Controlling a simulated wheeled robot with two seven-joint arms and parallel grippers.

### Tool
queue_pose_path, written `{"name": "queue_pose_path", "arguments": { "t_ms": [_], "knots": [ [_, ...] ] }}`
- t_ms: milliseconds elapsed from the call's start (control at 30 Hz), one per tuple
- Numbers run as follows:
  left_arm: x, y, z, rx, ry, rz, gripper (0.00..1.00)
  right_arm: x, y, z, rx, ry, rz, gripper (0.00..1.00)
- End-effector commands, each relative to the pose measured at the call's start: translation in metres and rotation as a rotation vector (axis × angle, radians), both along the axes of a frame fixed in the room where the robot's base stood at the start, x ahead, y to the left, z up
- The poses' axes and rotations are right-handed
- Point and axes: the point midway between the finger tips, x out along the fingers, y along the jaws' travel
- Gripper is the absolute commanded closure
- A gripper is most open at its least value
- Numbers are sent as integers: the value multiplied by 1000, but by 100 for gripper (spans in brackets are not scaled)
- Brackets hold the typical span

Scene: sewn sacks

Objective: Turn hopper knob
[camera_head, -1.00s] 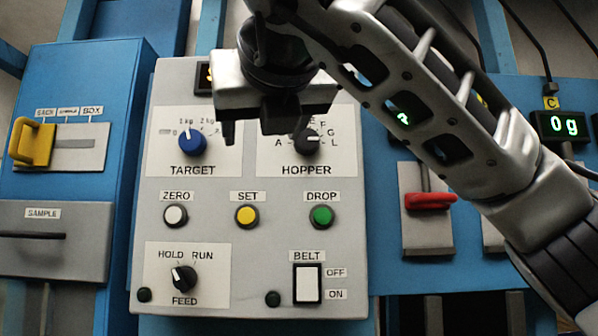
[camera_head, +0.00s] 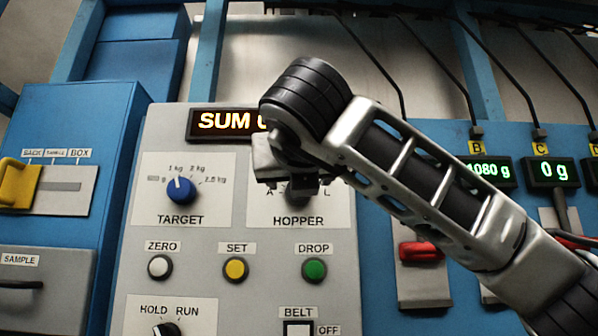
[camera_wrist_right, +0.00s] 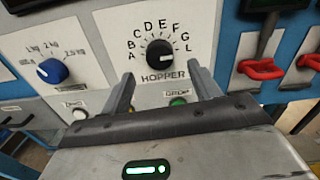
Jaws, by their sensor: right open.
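The black hopper knob (camera_wrist_right: 160,53) is on a white plate marked A to L in the right wrist view; I cannot tell for sure which letter it points to. In the head view the knob (camera_head: 299,194) is mostly hidden behind my right gripper (camera_head: 292,184). In the right wrist view my right gripper (camera_wrist_right: 162,72) is open, with one finger on either side below the knob and the knob just beyond the tips. I cannot tell whether they touch it. My left gripper is not in view.
The blue target knob (camera_head: 182,190) is left of the hopper plate. The zero (camera_head: 159,267), set (camera_head: 236,268) and drop (camera_head: 314,269) buttons lie below. Red handles (camera_head: 421,251) are to the right. The display (camera_head: 228,123) above is partly covered by my arm.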

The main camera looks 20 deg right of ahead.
Motion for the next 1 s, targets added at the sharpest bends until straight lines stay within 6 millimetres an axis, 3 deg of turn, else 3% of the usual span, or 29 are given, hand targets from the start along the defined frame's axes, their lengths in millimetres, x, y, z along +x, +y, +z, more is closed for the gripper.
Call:
{"name": "queue_pose_path", "arguments": {
  "t_ms": [100,300,667,700,867,1000],
  "knots": [
    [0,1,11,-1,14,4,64,23,-7,4,1,4,0,38],
    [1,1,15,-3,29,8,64,45,-13,2,1,2,1,38],
    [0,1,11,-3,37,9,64,50,-14,0,1,0,1,38],
    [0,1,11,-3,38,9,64,50,-14,0,0,0,1,41],
    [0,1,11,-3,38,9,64,50,-14,0,0,0,1,82],
    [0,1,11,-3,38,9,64,50,-14,0,-1,0,1,82]
  ]
}}
